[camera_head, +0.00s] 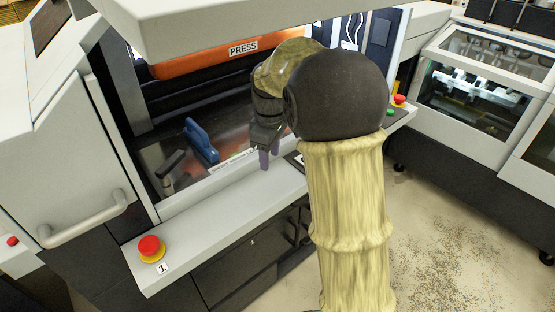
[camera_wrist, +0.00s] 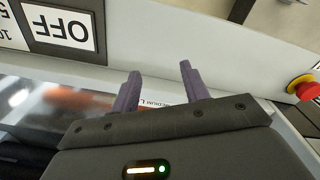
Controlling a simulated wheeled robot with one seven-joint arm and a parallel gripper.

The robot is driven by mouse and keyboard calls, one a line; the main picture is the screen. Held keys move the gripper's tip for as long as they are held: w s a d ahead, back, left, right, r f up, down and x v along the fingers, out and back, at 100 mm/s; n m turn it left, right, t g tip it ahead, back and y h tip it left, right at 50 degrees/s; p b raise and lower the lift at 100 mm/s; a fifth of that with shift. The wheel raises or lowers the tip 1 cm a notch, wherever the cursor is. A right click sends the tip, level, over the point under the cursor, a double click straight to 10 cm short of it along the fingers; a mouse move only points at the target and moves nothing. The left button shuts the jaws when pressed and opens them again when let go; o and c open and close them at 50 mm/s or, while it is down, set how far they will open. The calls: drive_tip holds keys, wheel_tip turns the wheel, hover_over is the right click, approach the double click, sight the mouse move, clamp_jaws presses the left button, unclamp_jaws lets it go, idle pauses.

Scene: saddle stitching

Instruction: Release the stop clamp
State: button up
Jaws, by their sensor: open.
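Inside the press opening, a dark lever with a metal base (camera_head: 170,168) stands at the left of the bed, in the head view. A blue handle-shaped part (camera_head: 201,140) stands to its right. No label shows which of these is the stop clamp. My gripper (camera_head: 267,158) points down over the front ledge, right of both parts and apart from them. In the wrist view my gripper (camera_wrist: 158,82) has its two purple fingers spread with nothing between them. The lever and blue part cannot be made out in the wrist view.
The press's pale front ledge (camera_head: 215,215) carries a red stop button (camera_head: 150,246) at its left end and another red button (camera_head: 399,99) at the right. An orange PRESS bar (camera_head: 205,62) hangs above the bed. An OFF label (camera_wrist: 62,28) shows in the wrist view.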

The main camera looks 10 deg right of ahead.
drive_tip(key=shift+s+d+f+m, duration=0.1)
drive_tip(key=shift+s+d+m, duration=0.3)
drive_tip(key=shift+s+m, duration=0.1)
drive_tip(key=shift+d, duration=0.1)
clamp_jaws()
drive_tip(key=a+m+y, duration=0.1)
drive_tip(key=a, duration=0.1)
drive_tip(key=a+m+y, duration=0.1)
drive_tip(key=a+y, duration=0.1)
drive_tip(key=s+a+f+m+t+y, duration=0.1)
drive_tip(key=a+m+y, duration=0.1)
drive_tip(key=a, duration=0.1)
drive_tip(key=w+a+r+m+t+y+b, duration=0.1)
drive_tip(key=a+r+m+t+y, duration=0.2)
drive_tip(key=m, duration=0.9)
drive_tip(key=a+t+y, duration=0.1)
drive_tip(key=t, duration=0.1)
drive_tip(key=shift+w+a+r+m+t+y, duration=0.25)
drive_tip(key=shift+a+m+t+y, duration=0.05)
drive_tip(key=shift+a+m+t, duration=0.1)
drive_tip(key=shift+d, duration=0.1)
